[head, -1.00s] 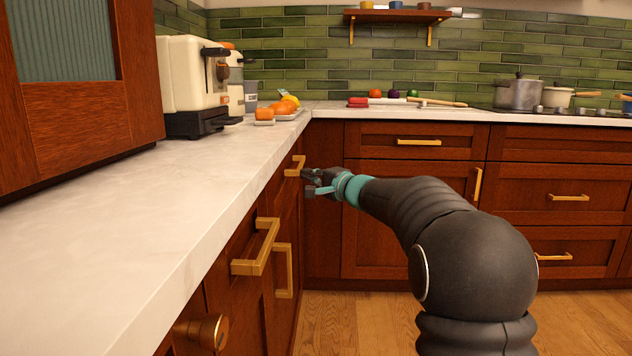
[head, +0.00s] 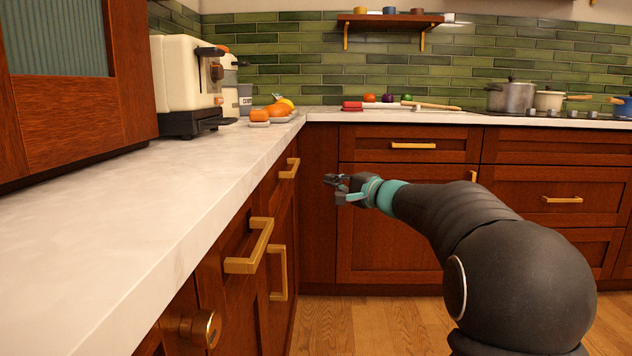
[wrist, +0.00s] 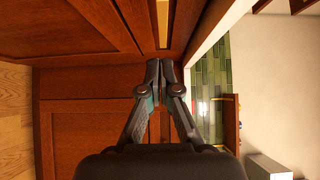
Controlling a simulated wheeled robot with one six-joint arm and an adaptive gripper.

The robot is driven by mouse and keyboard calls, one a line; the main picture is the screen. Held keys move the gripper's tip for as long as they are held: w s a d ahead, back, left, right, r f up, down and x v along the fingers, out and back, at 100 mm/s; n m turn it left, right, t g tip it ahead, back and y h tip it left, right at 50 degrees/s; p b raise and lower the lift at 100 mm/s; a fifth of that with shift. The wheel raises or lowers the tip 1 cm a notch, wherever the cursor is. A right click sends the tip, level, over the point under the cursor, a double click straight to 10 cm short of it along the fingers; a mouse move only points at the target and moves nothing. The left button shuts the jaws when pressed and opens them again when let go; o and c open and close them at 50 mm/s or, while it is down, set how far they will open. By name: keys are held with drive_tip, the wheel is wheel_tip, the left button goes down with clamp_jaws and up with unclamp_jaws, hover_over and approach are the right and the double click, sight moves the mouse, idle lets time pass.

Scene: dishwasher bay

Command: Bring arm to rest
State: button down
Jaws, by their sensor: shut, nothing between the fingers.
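My gripper (head: 336,184) is at the end of my black arm in the head view. It is in the open air in front of the wooden cabinet fronts, below the counter level, to the right of the left cabinet row's handles. In the wrist view my gripper (wrist: 160,66) has its two fingertips together and holds nothing. The arm reaches in from the lower right and touches nothing that I can see.
The left counter (head: 190,195) runs along my left, with brass handles (head: 252,248) sticking out below it. Back drawers (head: 410,146) face me. A toaster-like appliance (head: 185,85), fruit (head: 275,111) and pots (head: 511,97) stand on the counters. Wooden floor (head: 370,325) is clear.

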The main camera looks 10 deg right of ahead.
drive_tip(key=s+a+f+n+g+h+p, duration=0.1)
drive_tip(key=s+f+n+g+h+p, duration=0.2)
drive_tip(key=s+f+g, duration=1)
drive_tip(key=s+d+f+n+t+h+p, duration=0.1)
drive_tip(key=s+f+n+h+p, duration=0.15)
drive_tip(key=s, duration=1.15)
drive_tip(key=s+d+f+n+t+h+p, duration=0.1)
drive_tip(key=s+n+h, duration=0.25)
drive_tip(key=s, duration=0.95)
drive_tip(key=s+a+r+n+t+h+p, duration=0.1)
drive_tip(key=s+r+n+p, duration=0.1)
drive_tip(key=s+r+p, duration=0.2)
drive_tip(key=shift+s+a+r+t, duration=0.3)
drive_tip(key=shift+s+r, duration=0.55)
drive_tip(key=shift+s, duration=0.15)
